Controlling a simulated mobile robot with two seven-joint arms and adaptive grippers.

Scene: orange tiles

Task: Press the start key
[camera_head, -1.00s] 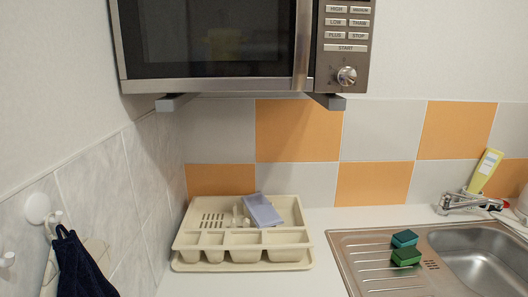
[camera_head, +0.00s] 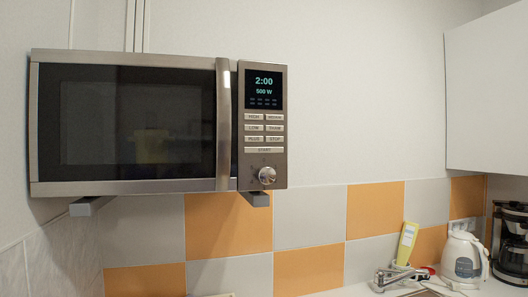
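The start key (camera_head: 264,150) is the wide light bar marked START at the bottom of the button panel, on the right side of the microwave (camera_head: 130,188). Above it are several smaller keys. The display (camera_head: 264,88) is lit and reads 2:00 and 500 W. A round metal knob (camera_head: 267,176) sits just below the start key. The microwave door is shut, with an upright handle (camera_head: 223,125) left of the panel. Neither of my grippers shows in the head view.
The microwave rests on wall brackets (camera_head: 91,206) above orange and grey tiles. A white cabinet (camera_head: 488,95) hangs at the right. Below it are a white kettle (camera_head: 461,257), a coffee maker (camera_head: 511,240), a yellow bottle (camera_head: 407,243) and a tap (camera_head: 392,277). The space before the microwave looks clear.

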